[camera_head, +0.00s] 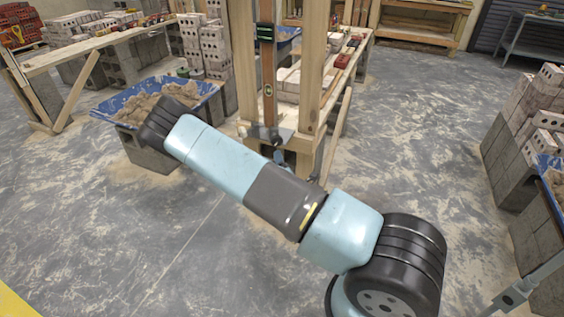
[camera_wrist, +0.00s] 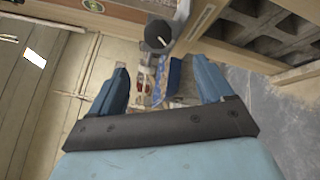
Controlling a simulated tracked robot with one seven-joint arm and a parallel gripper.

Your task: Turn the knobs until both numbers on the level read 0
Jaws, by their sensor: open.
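The level (camera_head: 267,85) stands upright against a wooden post in the head view. Its dark display (camera_head: 265,32) shows green characters too small to read. A grey metal bracket (camera_head: 268,133) is at its lower end. In the wrist view a round dark knob (camera_wrist: 158,36) with a pale pointer line lies just beyond the fingertips, a little above the middle of their gap. A brown piece with a round green-and-white emblem (camera_wrist: 93,6) shows above it. My gripper (camera_wrist: 160,63) is open and empty, its blue fingers apart from the knob. My arm hides much of the lower stand in the head view.
Wooden posts (camera_head: 311,65) stand close beside the level. A blue mortar tub (camera_head: 210,88) rests on blocks at left. A bench with bricks (camera_head: 95,42) is behind it, and stacked blocks (camera_head: 505,150) stand at right. Dusty floor (camera_head: 430,150) is clear between them.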

